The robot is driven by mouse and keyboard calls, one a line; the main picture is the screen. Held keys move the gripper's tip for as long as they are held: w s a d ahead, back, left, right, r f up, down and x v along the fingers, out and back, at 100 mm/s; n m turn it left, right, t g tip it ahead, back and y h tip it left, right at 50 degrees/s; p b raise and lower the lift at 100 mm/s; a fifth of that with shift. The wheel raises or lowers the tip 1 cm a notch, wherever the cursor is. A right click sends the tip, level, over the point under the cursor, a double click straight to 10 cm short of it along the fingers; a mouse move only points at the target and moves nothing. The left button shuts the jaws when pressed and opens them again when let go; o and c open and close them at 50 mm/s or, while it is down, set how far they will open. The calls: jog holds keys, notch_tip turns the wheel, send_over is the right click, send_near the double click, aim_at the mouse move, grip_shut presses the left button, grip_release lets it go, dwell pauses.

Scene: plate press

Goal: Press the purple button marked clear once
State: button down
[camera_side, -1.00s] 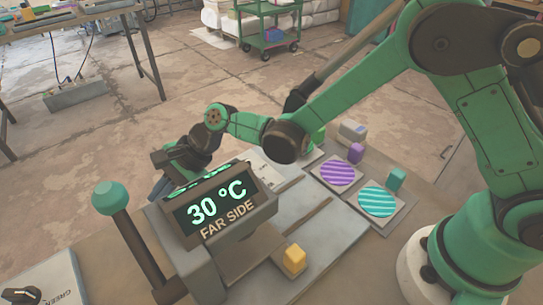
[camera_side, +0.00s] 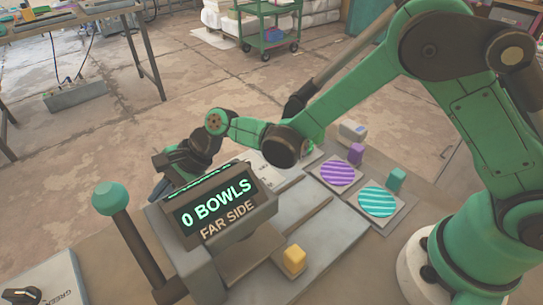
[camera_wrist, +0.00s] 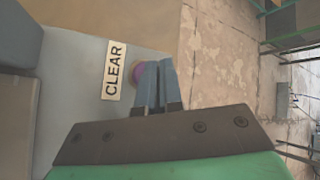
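In the wrist view the purple button (camera_wrist: 137,71) shows as a small rounded edge beside the white label reading CLEAR (camera_wrist: 114,70). My gripper (camera_wrist: 158,65) has its two blue-grey fingers together, with nothing visible between them. The fingertips are at the button and hide most of it; I cannot tell whether they touch it or how far it is pushed in. In the side view my gripper (camera_side: 158,188) is behind the display (camera_side: 215,203), which hides the button. The display reads 0 BOWLS, above the words FAR SIDE.
A lever with a teal ball knob (camera_side: 109,198) stands left of the display. A yellow block (camera_side: 293,260) sits in front. A purple striped disc (camera_side: 338,173) and a teal striped disc (camera_side: 377,202) lie on plates to the right, with small coloured blocks nearby.

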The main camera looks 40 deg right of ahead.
jog(key=shift+s+f, duration=0.1)
jog(key=shift+s, duration=0.2)
jog(key=shift+s+r, duration=0.15)
jog(key=shift+r, duration=0.65)
jog(key=shift+d, duration=0.1)
jog(key=shift+r, duration=2.55)
